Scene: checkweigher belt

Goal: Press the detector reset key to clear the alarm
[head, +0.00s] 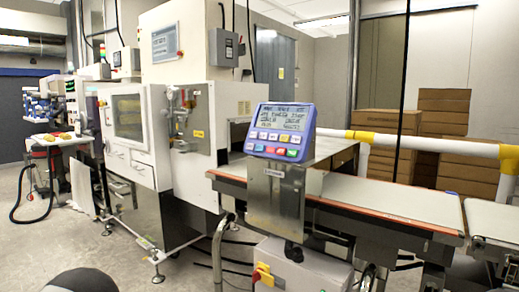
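A blue-framed control panel (281,131) stands on a metal post in front of the belt, tilted back. Its display (283,117) shows several lines of dark text, too small to read. Below are two rows of keys. The upper row is pale; the lower row includes a red key (281,151) and a green key (293,153). The key labels are too small to read, so I cannot tell which one is the detector reset key. Neither of my grippers is in view, and nothing touches the panel.
The pale belt (400,197) runs right from behind the panel. A white bar with yellow bands (430,144) crosses above it. A large white machine (180,110) stands left. Cartons (445,112) are stacked behind. Grey floor (120,262) is open at front left.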

